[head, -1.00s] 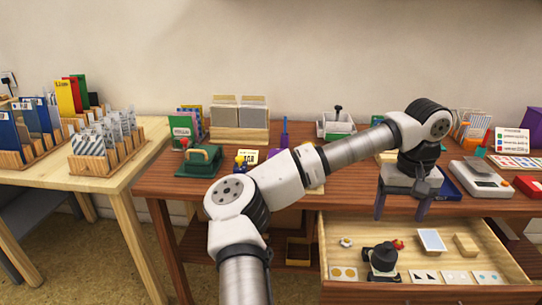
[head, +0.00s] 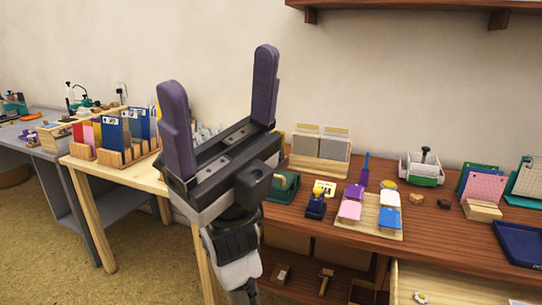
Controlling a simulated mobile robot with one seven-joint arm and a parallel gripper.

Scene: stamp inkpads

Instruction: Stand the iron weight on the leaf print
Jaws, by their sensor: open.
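My gripper (head: 219,78) is large in the foreground of the head view. Its two purple fingers point up and stand wide apart, with nothing between them. It is raised in front of the pale table and the wall, left of the brown desk (head: 345,235). I cannot make out the iron weight for certain. A small dark block (head: 443,203) lies on the desk, too small to identify. A wooden board (head: 390,234) holds pink, purple, blue and white pieces. I cannot tell a leaf print on any of them.
A white bin (head: 421,170) and a card rack (head: 319,152) stand behind. The open drawer (head: 412,286) shows only partly at the bottom. A wooden shelf (head: 420,8) is above.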

